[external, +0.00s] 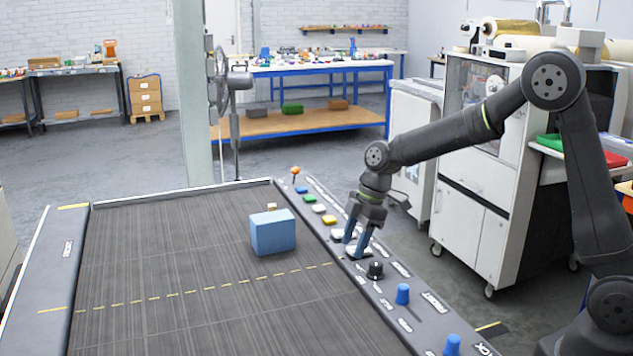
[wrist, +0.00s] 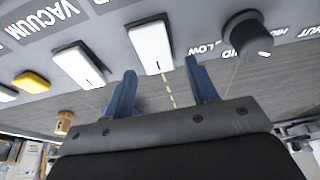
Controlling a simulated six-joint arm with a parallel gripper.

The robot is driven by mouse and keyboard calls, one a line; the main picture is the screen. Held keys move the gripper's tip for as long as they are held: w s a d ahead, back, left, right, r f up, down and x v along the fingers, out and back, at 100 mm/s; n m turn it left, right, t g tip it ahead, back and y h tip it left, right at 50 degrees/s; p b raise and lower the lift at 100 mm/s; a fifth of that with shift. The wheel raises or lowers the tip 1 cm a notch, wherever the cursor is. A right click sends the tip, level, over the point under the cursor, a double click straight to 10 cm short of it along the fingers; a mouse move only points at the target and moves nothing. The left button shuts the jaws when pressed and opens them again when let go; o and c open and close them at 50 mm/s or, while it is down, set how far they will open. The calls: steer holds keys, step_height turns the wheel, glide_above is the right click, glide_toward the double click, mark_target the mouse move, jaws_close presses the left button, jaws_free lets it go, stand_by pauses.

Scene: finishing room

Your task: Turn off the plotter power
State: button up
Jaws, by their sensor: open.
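The plotter is a wide dark flatbed (external: 150,270) with a grey control strip (external: 420,325) along its right side. My gripper (external: 355,244) is open and points down over the strip. In the wrist view my gripper's blue fingertips (wrist: 160,67) lie below and to either side of a white rocker switch (wrist: 152,46). Nothing is between them; I cannot tell if they touch the panel. A second white rocker (wrist: 78,65) and a yellow button (wrist: 32,81) are to its left. A black knob (wrist: 247,34) is to its right. I cannot read a power label.
Two blue knobs (external: 402,294) (external: 452,345) stand on the strip's near part. Green and blue buttons and an orange-topped lever (external: 295,173) are at its far end. A white cabinet (external: 480,215) stands behind my arm.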

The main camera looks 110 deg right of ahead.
steer(key=v, duration=1.7)
steer(key=shift+f, duration=0.1)
steer(key=x, duration=1.7)
steer(key=shift+f, duration=0.15)
